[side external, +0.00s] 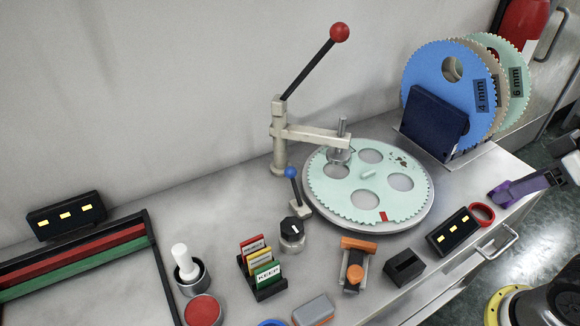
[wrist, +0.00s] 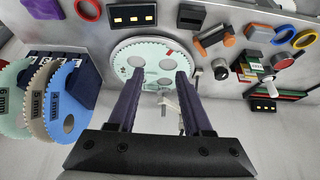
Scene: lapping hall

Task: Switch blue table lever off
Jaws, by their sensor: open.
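The blue table lever is a short dark stick with a blue ball knob (side external: 290,172), on a small pale base at the left edge of the round plate (side external: 427,207). It leans up and slightly left in the side external view. I cannot pick out its knob in the wrist view. My gripper (side external: 502,192) is at the right edge of the side external view, beyond the plate and well away from the lever. In the wrist view its two purple fingers (wrist: 158,75) are spread apart with nothing held between them.
A taller red-knobbed lever (side external: 310,70) rises from a post behind the plate. A black dial (side external: 292,233) stands just in front of the blue lever. A card holder (side external: 262,270), orange clamp (side external: 354,268) and black block (side external: 404,268) line the front. Toothed discs (side external: 425,75) stand back right.

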